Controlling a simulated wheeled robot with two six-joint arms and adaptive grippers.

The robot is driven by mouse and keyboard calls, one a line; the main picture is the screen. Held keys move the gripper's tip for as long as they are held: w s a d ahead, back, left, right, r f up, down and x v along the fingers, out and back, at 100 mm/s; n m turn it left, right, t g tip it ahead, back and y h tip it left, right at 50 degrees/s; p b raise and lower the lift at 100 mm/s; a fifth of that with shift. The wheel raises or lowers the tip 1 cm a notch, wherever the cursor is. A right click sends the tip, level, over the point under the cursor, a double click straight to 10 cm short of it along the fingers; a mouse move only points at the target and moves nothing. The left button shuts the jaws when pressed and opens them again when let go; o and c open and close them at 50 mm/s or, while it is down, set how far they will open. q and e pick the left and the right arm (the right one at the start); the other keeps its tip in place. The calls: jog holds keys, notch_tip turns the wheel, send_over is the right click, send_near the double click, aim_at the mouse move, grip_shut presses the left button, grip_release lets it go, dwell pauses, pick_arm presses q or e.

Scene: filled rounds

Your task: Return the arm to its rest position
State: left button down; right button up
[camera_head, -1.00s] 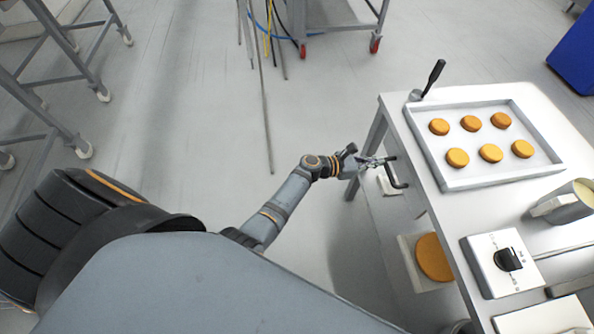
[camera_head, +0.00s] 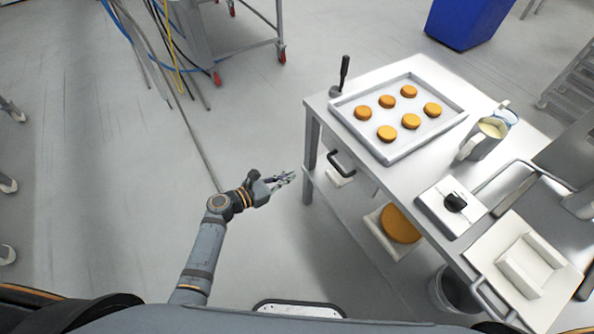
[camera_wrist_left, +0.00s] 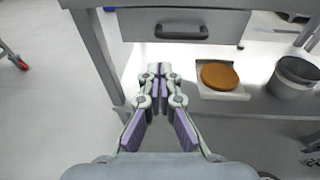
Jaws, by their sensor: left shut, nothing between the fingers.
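My left arm (camera_head: 207,245) reaches up from the bottom of the head view. My left gripper (camera_head: 284,180) is shut and empty, in the air over the floor, just left of the metal table (camera_head: 318,125) and apart from it. In the left wrist view the gripper's fingers (camera_wrist_left: 161,72) meet, with a drawer (camera_wrist_left: 185,26) and its dark handle beyond them. My right gripper does not show in either view.
On the table stand a tray (camera_head: 398,158) of several orange rounds, a pitcher (camera_head: 470,151) and a white box with a black knob (camera_head: 455,202). An orange round (camera_head: 400,224) lies on the lower shelf. A grey bin (camera_head: 448,290) stands below. Floor left of the arm is clear.

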pick_arm(q)
jog(key=s+a+f+m+g+y+p, duration=0.1)
jog(key=s+a+f+m+g+y, duration=0.15)
jog(key=s+f, duration=0.4)
jog(key=s+a+f+m+g+y, duration=0.1)
jog(key=s+a+f+m+y, duration=0.2)
jog(key=f, duration=0.7)
jog(key=s+a+f+m+g+y+p, duration=0.1)
jog(key=s+a+f+m+y, duration=0.2)
jog(key=f, duration=0.5)
jog(key=s+a+f+m+g+y, duration=0.1)
jog(key=s+a+f+m, duration=0.3)
jog(key=s, duration=0.5)
jog(key=s+a+f+m+g+y, duration=0.2)
jog(key=s+a+f+m, duration=0.2)
jog(key=s+m, duration=0.4)
jog(key=s+a+f+m+g+y+p, duration=0.1)
jog(key=s+a+f+m, duration=0.3)
jog(key=s, duration=0.7)
jog(key=shift+s+a+m+g, duration=0.35)
jog(key=shift+s+a+m, duration=0.05)
jog(key=shift+m, duration=0.65)
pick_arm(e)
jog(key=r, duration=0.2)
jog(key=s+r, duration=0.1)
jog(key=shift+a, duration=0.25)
